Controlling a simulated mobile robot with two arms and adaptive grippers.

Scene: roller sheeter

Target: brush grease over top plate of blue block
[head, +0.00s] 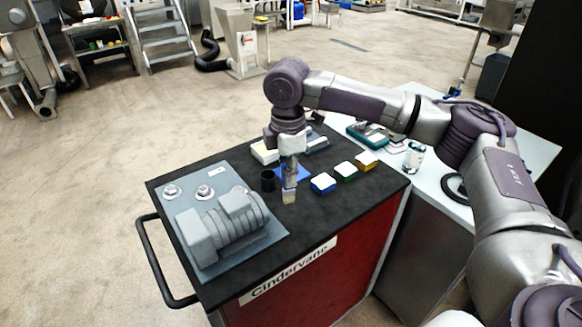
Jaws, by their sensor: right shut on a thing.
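The blue block (322,186) sits on the dark cart top, with a pale plate on top. My right gripper (290,170) points down to the left of the blue block, shut on a brush (289,196) whose pale bristle end hangs downward. The brush is apart from the blue block in the picture; I cannot tell its exact height above the cart top. A small black cup (268,181) stands just left of the brush; its inside is too small to make out. My left gripper is not in view.
A green block (346,172) and a yellow block (367,161) stand in a row behind the blue one. A blue mat (302,173) lies behind the brush. A grey motor unit on a plate (265,243) fills the cart's left side. The cart's front right is clear.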

